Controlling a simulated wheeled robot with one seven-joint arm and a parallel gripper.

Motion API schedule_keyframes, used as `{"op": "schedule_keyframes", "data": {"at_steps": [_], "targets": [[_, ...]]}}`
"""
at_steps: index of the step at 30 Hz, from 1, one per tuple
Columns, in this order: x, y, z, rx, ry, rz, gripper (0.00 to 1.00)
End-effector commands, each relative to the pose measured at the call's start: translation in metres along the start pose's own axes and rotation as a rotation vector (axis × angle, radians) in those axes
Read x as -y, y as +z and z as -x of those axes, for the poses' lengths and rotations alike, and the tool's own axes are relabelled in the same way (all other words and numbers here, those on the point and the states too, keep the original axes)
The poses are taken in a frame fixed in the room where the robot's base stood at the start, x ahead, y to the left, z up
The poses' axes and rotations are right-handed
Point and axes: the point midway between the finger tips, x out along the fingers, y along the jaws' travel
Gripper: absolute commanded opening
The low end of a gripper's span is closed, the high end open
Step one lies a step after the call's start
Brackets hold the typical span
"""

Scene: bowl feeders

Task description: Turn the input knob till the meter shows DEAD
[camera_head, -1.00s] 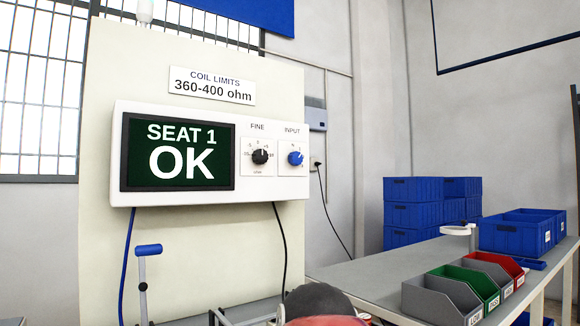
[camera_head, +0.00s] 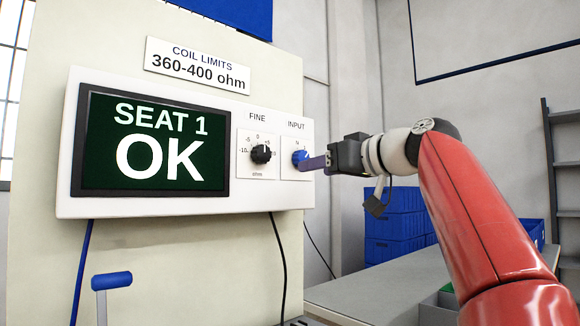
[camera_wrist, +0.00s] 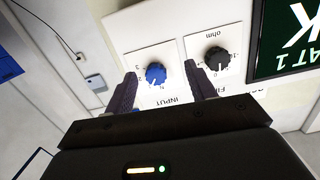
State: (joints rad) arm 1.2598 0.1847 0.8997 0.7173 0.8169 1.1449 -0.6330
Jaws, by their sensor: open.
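The meter (camera_head: 62,150) is a white panel on a cream board, and its screen (camera_head: 158,146) reads "SEAT 1 OK". The blue input knob (camera_head: 299,157) is at the panel's right end; it also shows in the wrist view (camera_wrist: 156,73). The black fine knob (camera_head: 261,154) is left of it, and shows in the wrist view (camera_wrist: 215,58). My gripper (camera_head: 312,162) reaches in from the right at the blue knob. In the wrist view my gripper (camera_wrist: 160,88) is open, one finger on each side of the blue knob, with gaps visible. Contact cannot be told.
A sign (camera_head: 197,64) above the meter reads "COIL LIMITS 360-400 ohm". A blue-handled lever (camera_head: 111,281) stands below the screen. Blue bins (camera_head: 390,240) stand behind my arm, by a grey table (camera_head: 365,292). The black fine knob is close beside one finger.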

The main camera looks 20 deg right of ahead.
Motion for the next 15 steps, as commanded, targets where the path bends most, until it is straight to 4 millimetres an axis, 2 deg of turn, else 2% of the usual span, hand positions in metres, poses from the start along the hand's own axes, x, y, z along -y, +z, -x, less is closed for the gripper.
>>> {"op": "schedule_keyframes", "data": {"at_steps": [1,2,5,8,15], "targets": [[-0.008,-0.011,0.016,-0.041,0.000,0.012,0.55],[-0.010,-0.015,0.022,-0.057,-0.001,0.017,0.55],[-0.013,-0.024,0.030,-0.086,-0.006,0.029,0.55],[-0.013,-0.027,0.022,-0.088,-0.009,0.030,0.55],[-0.012,-0.032,-0.017,-0.086,-0.010,0.029,0.55]]}}
